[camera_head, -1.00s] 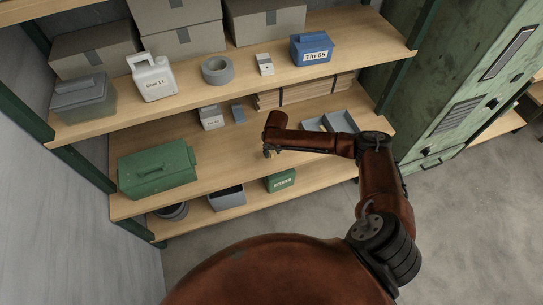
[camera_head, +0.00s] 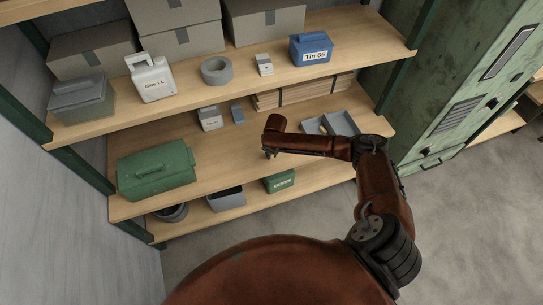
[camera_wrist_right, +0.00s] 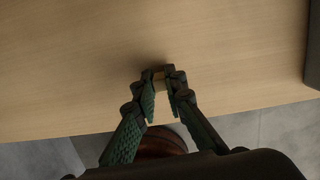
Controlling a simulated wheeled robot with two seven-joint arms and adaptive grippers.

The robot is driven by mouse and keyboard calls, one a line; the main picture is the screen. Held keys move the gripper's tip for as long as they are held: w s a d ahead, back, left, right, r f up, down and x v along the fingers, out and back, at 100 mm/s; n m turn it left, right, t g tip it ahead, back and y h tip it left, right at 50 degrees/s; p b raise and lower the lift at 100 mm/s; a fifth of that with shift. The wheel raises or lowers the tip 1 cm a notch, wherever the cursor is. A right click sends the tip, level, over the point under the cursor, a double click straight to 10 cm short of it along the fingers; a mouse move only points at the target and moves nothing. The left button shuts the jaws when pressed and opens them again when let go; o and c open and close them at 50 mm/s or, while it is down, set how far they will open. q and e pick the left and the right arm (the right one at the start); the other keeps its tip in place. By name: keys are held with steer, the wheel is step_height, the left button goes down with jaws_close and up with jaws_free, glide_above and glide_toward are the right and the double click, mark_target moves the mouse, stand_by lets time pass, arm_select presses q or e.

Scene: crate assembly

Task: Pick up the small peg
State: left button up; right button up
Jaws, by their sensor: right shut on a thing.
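My right gripper (camera_head: 269,154) is over the front part of the middle shelf, left of the grey tray (camera_head: 343,123). In the right wrist view its fingers (camera_wrist_right: 161,80) are closed to a narrow gap at the tips. A small light wood-coloured piece, the small peg (camera_wrist_right: 159,86), shows between the fingertips, mostly hidden by them. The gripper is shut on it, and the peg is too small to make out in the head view. My left gripper is in neither view.
The middle shelf (camera_head: 225,165) carries a green toolbox (camera_head: 155,172), small grey boxes (camera_head: 210,118) and flat brown stock (camera_head: 300,92). The upper shelf (camera_head: 200,92) hangs behind and above my arm. A green cabinet (camera_head: 455,95) stands at right. Shelf room around the gripper is clear.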

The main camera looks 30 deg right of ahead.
steer(key=shift+r, duration=0.1)
steer(key=shift+r, duration=0.65)
steer(key=s+a+r+p, duration=0.4)
steer(key=s+a+r, duration=0.2)
steer(key=s+r, duration=0.5)
steer(key=shift+s+a+r, duration=0.25)
steer(key=shift+s+a, duration=0.1)
steer(key=shift+s, duration=0.3)
